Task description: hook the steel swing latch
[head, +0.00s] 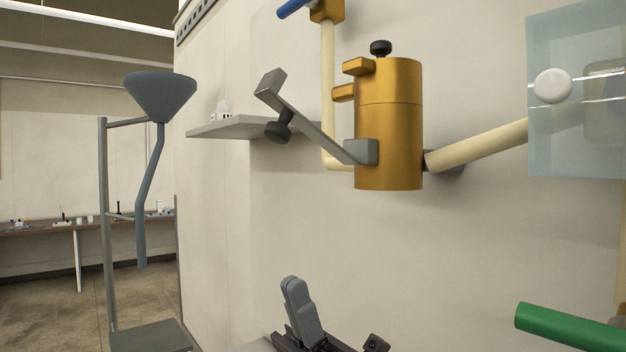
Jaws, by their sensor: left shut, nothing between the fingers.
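The steel swing latch (318,131) is a flat grey bar with a bent hook end at its upper left and a black knob (278,128) near that end. It runs from a grey pivot block (362,152) on the brass canister (389,140) and slants up and left, its hook end apart from the canister. Two brass lugs, an upper one (357,66) and a lower one (343,92), stick out left from the canister. My left gripper (292,284) is at the bottom, shut and empty, well below the latch. My right gripper is not in view.
A wall shelf (235,127) is behind the latch. A cream pipe (480,146) leads right to a clear panel (560,95) with a white knob. A green bar (565,327) sticks in at lower right. A funnel stand (104,230) is at left. The space between gripper and latch looks clear.

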